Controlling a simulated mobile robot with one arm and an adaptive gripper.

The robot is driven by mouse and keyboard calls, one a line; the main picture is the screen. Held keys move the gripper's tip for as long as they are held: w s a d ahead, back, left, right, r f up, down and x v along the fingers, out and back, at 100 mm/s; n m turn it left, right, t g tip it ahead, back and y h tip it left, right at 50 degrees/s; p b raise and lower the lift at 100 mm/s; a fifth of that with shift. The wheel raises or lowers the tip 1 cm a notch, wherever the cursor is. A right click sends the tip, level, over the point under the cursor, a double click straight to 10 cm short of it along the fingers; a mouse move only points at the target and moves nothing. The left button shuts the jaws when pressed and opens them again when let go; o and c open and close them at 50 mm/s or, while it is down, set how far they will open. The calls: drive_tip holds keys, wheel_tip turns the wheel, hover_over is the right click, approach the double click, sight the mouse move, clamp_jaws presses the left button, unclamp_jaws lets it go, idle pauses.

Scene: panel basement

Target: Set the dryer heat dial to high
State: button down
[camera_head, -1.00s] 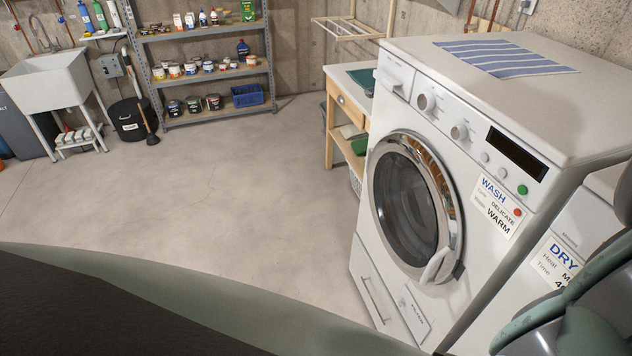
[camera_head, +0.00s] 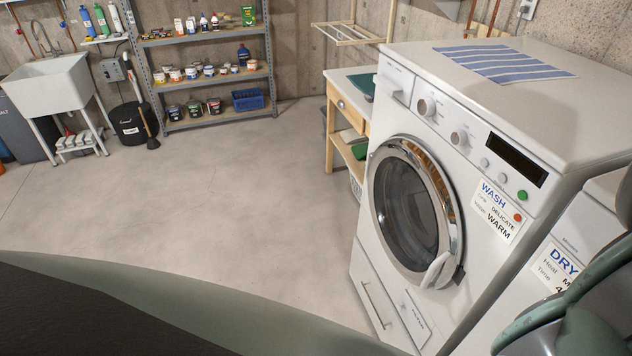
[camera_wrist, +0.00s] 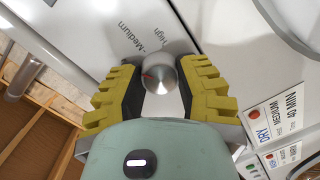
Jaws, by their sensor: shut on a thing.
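In the wrist view a round silver dial (camera_wrist: 160,76) with a small red mark on its face sits on the white dryer panel (camera_wrist: 70,45). The red mark is on the left part of the dial's face. The words "Medium" and "High" are printed beyond the dial; I cannot tell exactly which one the mark lines up with. My gripper (camera_wrist: 160,70), with yellow ribbed pads, is shut on the dial from both sides. In the head view only part of the dryer (camera_head: 578,225) shows at the right edge; my arm hides the rest, including the dial.
A card (camera_head: 558,268) on the dryer reads "DRY"; in the wrist view it shows "MEDIUM" and "40 MIN". The washer (camera_head: 440,130) stands left of the dryer with its round door shut. A wooden bench (camera_head: 347,125), shelves (camera_head: 208,75) and a sink (camera_head: 50,85) are farther off. Floor between is clear.

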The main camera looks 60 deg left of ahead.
drive_tip(key=shift+f+m+t+y+p, duration=0.15)
drive_tip(key=shift+m+y+p, duration=0.35)
drive_tip(key=shift+m, duration=1.65)
drive_tip(key=shift+f+m+t+y+p, duration=0.15)
drive_tip(key=shift+m+p, duration=0.55)
drive_tip(key=shift+m, duration=1.5)
drive_tip(key=shift+f+m+y+p, duration=0.2)
drive_tip(key=shift+m+y+p, duration=0.3)
drive_tip(key=shift+m, duration=1.65)
drive_tip(key=c, duration=0.9)
unclamp_jaws()
drive_tip(key=o, duration=0.4)
drive_tip(key=shift+r, duration=0.25)
drive_tip(key=shift+c, duration=0.2)
drive_tip(key=shift+r, duration=0.15)
wheel_tip(320, 180, up, 10)
